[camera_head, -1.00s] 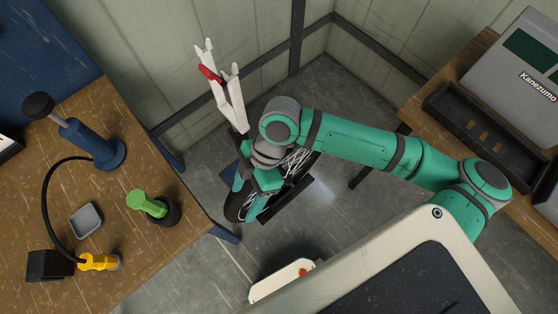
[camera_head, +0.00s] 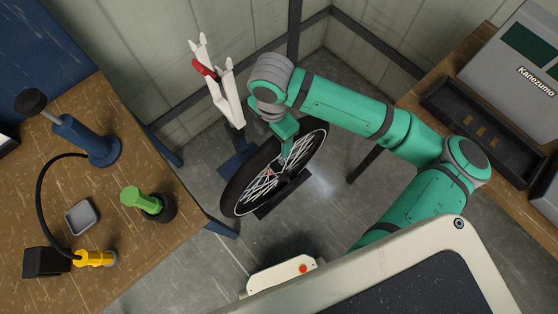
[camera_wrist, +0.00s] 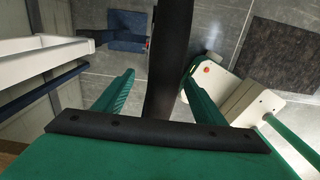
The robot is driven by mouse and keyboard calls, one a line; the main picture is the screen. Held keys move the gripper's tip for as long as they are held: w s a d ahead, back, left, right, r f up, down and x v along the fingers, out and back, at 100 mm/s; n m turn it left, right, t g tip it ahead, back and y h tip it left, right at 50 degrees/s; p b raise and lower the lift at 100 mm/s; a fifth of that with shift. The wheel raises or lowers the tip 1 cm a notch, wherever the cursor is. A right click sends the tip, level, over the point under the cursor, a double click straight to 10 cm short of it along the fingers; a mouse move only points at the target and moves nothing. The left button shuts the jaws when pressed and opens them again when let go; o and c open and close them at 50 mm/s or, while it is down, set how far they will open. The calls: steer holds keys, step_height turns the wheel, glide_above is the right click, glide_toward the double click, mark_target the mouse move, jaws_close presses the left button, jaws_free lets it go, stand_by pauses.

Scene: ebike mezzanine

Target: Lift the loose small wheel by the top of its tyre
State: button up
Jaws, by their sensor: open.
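The loose small wheel (camera_head: 234,187), with a black tyre and pale spokes, stands tilted in the picture on the grey floor in the head view. In the wrist view its tyre (camera_wrist: 168,65) runs as a black band between my two green fingers. My gripper (camera_head: 287,150) is at the upper part of the wheel in the head view. In the wrist view my gripper (camera_wrist: 160,78) is open, one finger on each side of the tyre, with gaps showing on both sides. The head view does not show the fingertips clearly.
A white stand with a red band (camera_head: 228,100) rises close behind the wheel. A dark bar (camera_head: 283,194) lies at the wheel's foot. A wooden bench (camera_head: 120,235) with tools is at left, another table (camera_head: 480,60) at right. A white unit with a red button (camera_head: 285,276) is in front.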

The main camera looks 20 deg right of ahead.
step_height(320, 180, down, 2)
steer(key=shift+f, duration=0.1)
steer(key=shift+s+d+f, duration=0.1)
steer(key=shift+d+f, duration=0.1)
steer(key=shift+f, duration=1.05)
steer(key=shift+s+d+f, duration=0.1)
steer(key=shift+d+f, duration=0.1)
steer(key=shift+f, duration=1.05)
steer(key=shift+r, duration=0.1)
jaws_close()
